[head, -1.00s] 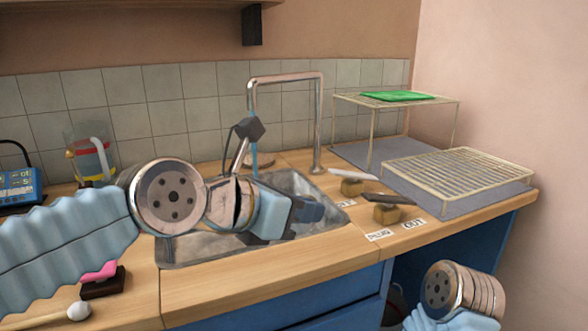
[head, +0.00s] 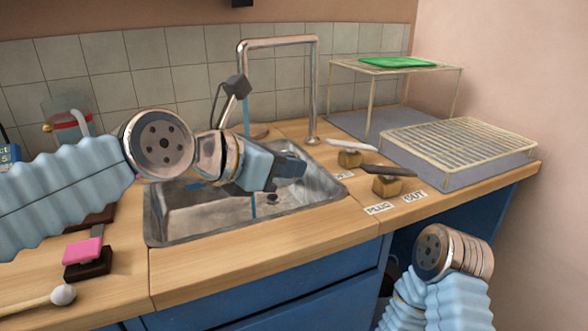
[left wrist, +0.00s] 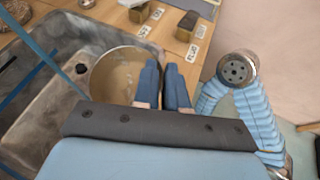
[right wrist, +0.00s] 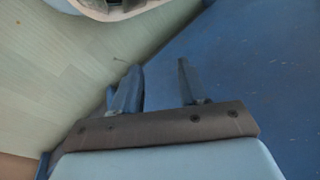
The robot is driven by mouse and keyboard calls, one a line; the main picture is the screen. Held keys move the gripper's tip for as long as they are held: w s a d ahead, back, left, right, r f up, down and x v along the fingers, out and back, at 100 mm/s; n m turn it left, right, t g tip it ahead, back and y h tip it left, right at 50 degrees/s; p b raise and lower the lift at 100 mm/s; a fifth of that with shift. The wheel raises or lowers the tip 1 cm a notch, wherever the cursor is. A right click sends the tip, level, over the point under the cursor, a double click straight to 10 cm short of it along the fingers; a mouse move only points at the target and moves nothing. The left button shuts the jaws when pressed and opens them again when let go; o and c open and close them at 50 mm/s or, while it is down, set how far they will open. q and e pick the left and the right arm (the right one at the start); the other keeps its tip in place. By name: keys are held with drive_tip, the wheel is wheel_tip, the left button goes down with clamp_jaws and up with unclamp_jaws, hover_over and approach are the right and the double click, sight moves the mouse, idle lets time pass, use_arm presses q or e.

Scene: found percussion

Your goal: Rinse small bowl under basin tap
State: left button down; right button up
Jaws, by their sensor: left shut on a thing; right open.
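The small bowl (left wrist: 112,78) is beige inside and shows in the left wrist view, over the sink basin (left wrist: 45,140). My left gripper (left wrist: 161,68) is shut on its rim at the right side. In the head view my left gripper (head: 285,166) is above the basin (head: 190,230), and the bowl is hidden or not distinct there. The tap (head: 278,42) arches over the basin, with a thin blue stream (head: 253,205) showing below. In the left wrist view the stream (left wrist: 35,78) passes left of the bowl, apart from it. My right gripper (right wrist: 160,68) is open and empty.
Dark-bladed and white-topped blocks (head: 388,186) stand on the counter right of the basin, near paper labels. A wire rack (head: 460,145) is farther right. A pink item (head: 82,250) and a mallet (head: 62,295) lie at left. Blue cabinet fronts (right wrist: 240,60) are near my right gripper.

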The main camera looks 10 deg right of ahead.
use_arm(q)
drive_tip(key=w+a+f, duration=0.2)
drive_tip(key=w, duration=0.4)
drive_tip(key=w+a+f, duration=0.1)
drive_tip(key=w+a, duration=0.1)
drive_tip(key=w, duration=0.4)
drive_tip(key=shift+f, duration=0.35)
drive_tip(key=shift+s+d, duration=0.1)
idle(1.6)
drive_tip(key=shift+s+d+r+p, duration=0.15)
drive_tip(key=shift+s+d+r, duration=0.2)
drive_tip(key=shift+s, duration=0.75)
drive_tip(key=shift+s+d+r+p, duration=0.1)
drive_tip(key=shift+s+d+r, duration=0.25)
drive_tip(key=shift+s, duration=0.75)
drive_tip(key=shift+s+d+r+p, duration=0.15)
drive_tip(key=shift+s+d+r, duration=0.2)
drive_tip(key=shift+s, duration=0.75)
drive_tip(key=s+d+r, duration=0.1)
drive_tip(key=s+r, duration=0.4)
drive_tip(key=r, duration=0.1)
drive_tip(key=shift+s+d, duration=0.35)
drive_tip(key=shift+d, duration=0.05)
